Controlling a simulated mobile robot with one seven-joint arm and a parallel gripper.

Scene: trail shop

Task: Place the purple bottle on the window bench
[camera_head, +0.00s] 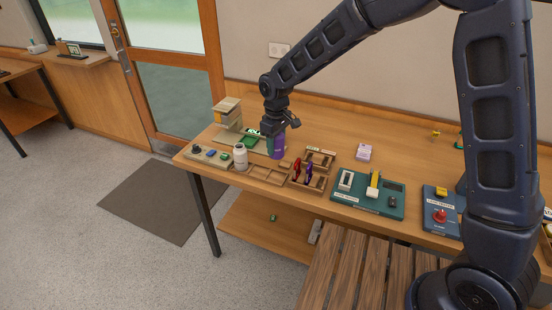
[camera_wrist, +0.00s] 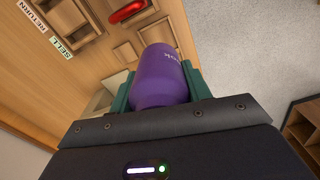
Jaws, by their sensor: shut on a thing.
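The purple bottle (camera_head: 278,148) is upright at the back left part of the long wooden table (camera_head: 400,150). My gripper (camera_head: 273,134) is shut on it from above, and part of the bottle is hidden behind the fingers. In the wrist view the bottle (camera_wrist: 162,78) sits between the two green fingers of my gripper (camera_wrist: 160,88), with part of its lettering showing. I cannot tell whether its base touches the table. A wooden bench top under the window (camera_head: 75,62) is at the far top left, beyond the door, with a small sign on it.
A white bottle (camera_head: 240,156), wooden trays (camera_head: 268,172) and a teal board (camera_head: 367,194) stand near my gripper on the table. A slatted bench (camera_head: 345,270) is in front. Open floor and a dark mat (camera_head: 160,198) lie left of the table.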

